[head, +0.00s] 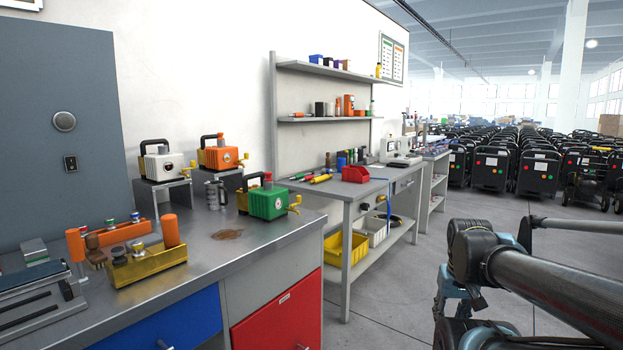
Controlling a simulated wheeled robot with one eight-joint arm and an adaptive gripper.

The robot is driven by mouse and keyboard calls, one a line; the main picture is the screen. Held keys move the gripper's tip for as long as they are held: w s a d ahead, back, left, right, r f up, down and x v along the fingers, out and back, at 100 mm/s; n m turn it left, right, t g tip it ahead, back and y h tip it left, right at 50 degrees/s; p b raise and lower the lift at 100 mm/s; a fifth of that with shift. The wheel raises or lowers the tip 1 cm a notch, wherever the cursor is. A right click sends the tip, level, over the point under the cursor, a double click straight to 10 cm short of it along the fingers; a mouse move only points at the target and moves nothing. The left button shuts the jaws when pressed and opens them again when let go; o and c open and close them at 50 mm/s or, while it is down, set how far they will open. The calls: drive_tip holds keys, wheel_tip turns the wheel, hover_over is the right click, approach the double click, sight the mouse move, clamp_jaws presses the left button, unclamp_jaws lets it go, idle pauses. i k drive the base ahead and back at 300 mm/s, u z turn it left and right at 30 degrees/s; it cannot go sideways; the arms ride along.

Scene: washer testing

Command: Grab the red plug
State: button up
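I cannot make out for sure which thing is the red plug. A small dark red piece (267,179) stands on top of the green pump (264,201), which has a black handle and yellow fittings, on the near metal bench. My arm crosses the lower right, away from the bench. I cannot make out my gripper's fingers.
The near bench (225,252) has bare room in front of the green pump. An orange pump (219,156) stands on a riser behind. A yellow holder (150,266) stands front left. A second bench (343,189) carries a red bin (355,174). Open floor (395,290) lies between the benches and my arm.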

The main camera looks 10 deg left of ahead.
sight(267, 174)
drive_tip(key=z, duration=1.4)
drive_tip(key=k, duration=0.75)
drive_tip(key=u, duration=1.9)
drive_tip(key=i, duration=1)
drive_tip(key=z, duration=0.05)
